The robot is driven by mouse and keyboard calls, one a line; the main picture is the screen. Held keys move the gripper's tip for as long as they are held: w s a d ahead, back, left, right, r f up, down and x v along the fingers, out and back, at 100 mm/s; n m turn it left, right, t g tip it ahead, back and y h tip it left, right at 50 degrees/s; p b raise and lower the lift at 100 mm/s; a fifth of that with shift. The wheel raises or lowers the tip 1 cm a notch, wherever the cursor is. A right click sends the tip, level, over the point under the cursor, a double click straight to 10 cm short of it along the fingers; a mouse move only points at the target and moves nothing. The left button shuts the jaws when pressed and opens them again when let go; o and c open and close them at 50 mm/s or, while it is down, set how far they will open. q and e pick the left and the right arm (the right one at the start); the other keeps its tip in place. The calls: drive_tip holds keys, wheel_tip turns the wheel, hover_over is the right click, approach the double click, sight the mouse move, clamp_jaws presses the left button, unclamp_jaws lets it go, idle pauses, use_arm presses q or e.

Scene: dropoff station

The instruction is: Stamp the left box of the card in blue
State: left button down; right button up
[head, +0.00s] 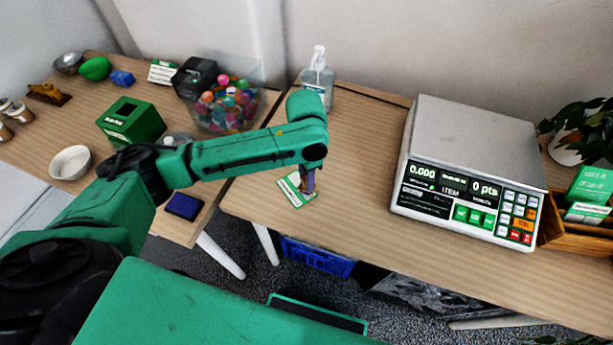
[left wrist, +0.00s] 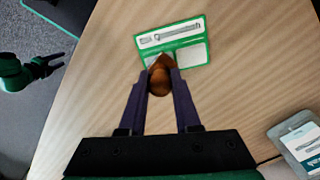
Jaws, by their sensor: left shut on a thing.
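The card (head: 292,192) is white with a green border and lies on the right-hand table near its left front corner. In the left wrist view the card (left wrist: 172,35) shows a printed strip on top and a blank right box. My left gripper (head: 309,183) is shut on a stamp with a brown wooden handle (left wrist: 159,80). The stamp stands over the card's left box and hides most of it; whether it touches cannot be told. A blue ink pad (head: 184,206) lies on the left table. My right gripper (left wrist: 45,66) is open and empty, away from the table.
A scale (head: 470,165) stands right of the card, a pump bottle (head: 318,78) behind it. The left table holds a green box (head: 131,121), a white bowl (head: 70,162) and a clear bin of coloured balls (head: 228,105). The tabletop between card and scale is clear.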

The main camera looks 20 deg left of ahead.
use_arm(q)
drive_tip(key=shift+f, duration=0.35)
drive_tip(key=shift+s+f+p, duration=0.15)
drive_tip(key=shift+p, duration=0.35)
idle(1.9)
wheel_tip(320, 180, up, 8)
drive_tip(key=p, duration=0.9)
drive_tip(key=shift+f, duration=0.4)
